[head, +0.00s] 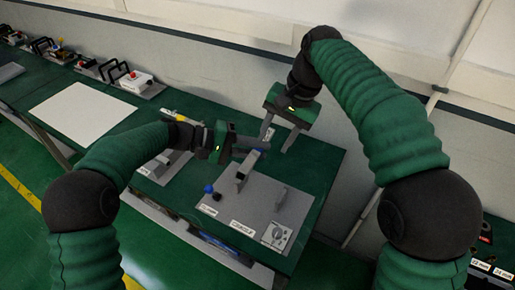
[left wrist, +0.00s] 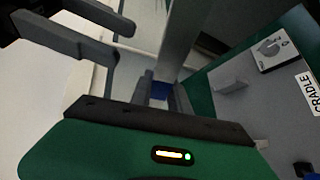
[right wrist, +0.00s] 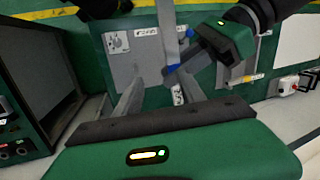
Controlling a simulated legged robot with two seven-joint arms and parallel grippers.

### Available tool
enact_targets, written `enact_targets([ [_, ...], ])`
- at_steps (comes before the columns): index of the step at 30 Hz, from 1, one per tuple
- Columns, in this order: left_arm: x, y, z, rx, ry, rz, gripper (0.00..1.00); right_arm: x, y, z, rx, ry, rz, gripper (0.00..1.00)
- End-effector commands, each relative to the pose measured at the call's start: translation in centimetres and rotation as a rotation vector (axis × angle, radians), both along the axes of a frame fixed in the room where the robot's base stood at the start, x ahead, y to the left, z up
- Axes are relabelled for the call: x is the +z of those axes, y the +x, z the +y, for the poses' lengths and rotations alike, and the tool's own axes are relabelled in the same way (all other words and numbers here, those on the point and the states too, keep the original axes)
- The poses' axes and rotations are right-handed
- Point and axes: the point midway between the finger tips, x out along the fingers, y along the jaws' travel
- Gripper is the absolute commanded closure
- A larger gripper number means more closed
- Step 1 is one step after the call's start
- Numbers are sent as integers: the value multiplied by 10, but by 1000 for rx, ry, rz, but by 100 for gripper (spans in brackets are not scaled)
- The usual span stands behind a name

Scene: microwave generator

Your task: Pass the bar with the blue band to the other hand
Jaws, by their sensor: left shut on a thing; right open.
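The grey bar (head: 247,168) with the blue band (head: 260,150) is held up over the board, tilted in the head view. My left gripper (head: 255,147) is shut on it near the blue band. The bar (left wrist: 178,40) and part of the band (left wrist: 160,91) show between the left fingers in the left wrist view. My right gripper (head: 278,142) is open, its fingers pointing down near the bar's upper end. In the right wrist view the bar (right wrist: 167,25) runs down toward the gap between the right fingers (right wrist: 158,95). I cannot tell whether they touch it.
Below is a grey board (head: 250,210) with a CRADLE label (head: 241,226), an upright bracket (head: 279,197), a dial plate (head: 277,235) and a blue ball (head: 208,188). The green bench (head: 318,180) has free room to its right. The wall (head: 225,60) stands behind.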

Motion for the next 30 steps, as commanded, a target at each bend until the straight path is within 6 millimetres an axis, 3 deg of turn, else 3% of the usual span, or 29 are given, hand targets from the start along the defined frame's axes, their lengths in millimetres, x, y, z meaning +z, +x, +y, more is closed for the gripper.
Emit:
enact_targets([
  [2, 1, 0, 0, 0, -1, -1, 100, -15, -8, -32, -1, -69, -101, 53],
  [6, 0, 0, 0, 0, -1, -1, 100, -92, -43, -65, 100, -179, -153, 53],
  [12, 0, 2, 0, 0, -1, 1, 100, -182, -123, -96, 286, -295, -187, 53],
  [15, 0, 2, 0, 0, -1, 0, 100, -208, -159, -104, 364, -328, -199, 53],
  [18, 0, 1, 0, 0, -1, 0, 100, -223, -183, -108, 414, -345, -208, 53],
  [21, 0, 1, 0, 0, -1, 0, 100, -229, -193, -109, 437, -352, -212, 53],
  [30, 0, 2, 0, 0, -1, 1, 100, -230, -193, -109, 438, -352, -212, 53],
])
